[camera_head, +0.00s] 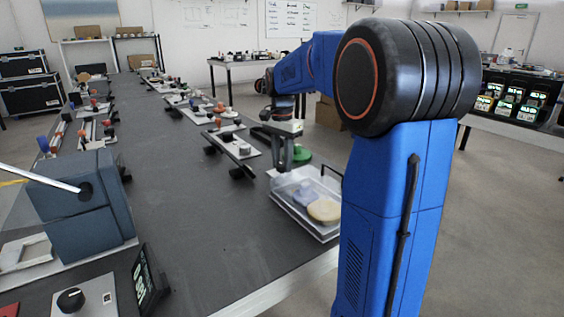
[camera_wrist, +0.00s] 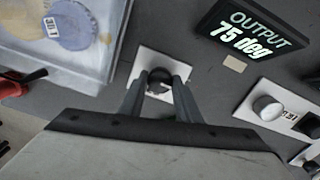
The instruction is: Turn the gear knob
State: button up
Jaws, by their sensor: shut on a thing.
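A dark round knob (camera_wrist: 159,75) on a white square plate (camera_wrist: 178,66) shows in the wrist view. My gripper (camera_wrist: 158,88) has one finger on each side of the knob and is shut on it. The fingers cover part of it, and a small light patch shows between them. A black display (camera_wrist: 247,36) beside it reads "OUTPUT 75 deg". In the head view my gripper (camera_head: 286,160) points down over the right side of the long table, and this knob is hidden there.
A clear tray (camera_head: 307,204) with round pieces stands just in front of my gripper in the head view. A white knob (camera_wrist: 267,108) sits on another plate to the right in the wrist view. A blue-grey box (camera_head: 82,200) stands at left; the table's middle is clear.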

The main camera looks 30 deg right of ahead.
aim_at(282, 164)
jog(key=o, duration=1.1)
jog(key=shift+c, duration=0.2)
notch_tip(282, 164, up, 18)
jog(key=shift+f, duration=0.25)
